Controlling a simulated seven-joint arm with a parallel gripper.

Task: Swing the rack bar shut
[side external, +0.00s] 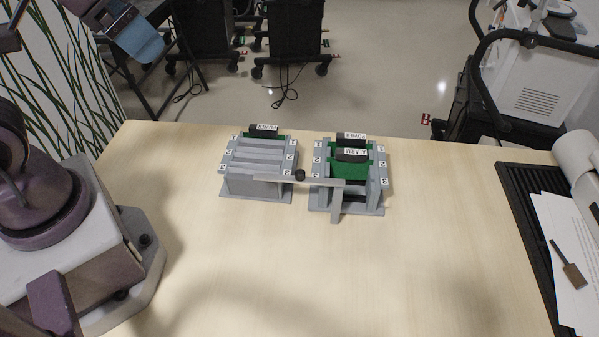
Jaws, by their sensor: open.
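Two grey slotted racks stand side by side on a wooden table. The left rack (256,187) has slots numbered 1 to 3 and a card marked POWER (263,128) in its back slot. The right rack (377,189) holds a POWER card (351,136) at the back and a green ALARM card (350,168) in front of it.
A black ribbed tray (524,220) with papers (568,235) and a brown tag-like tool (573,274) lies at the right edge. The table in front of the racks is clear. Wheeled carts (290,35) stand on the floor behind.

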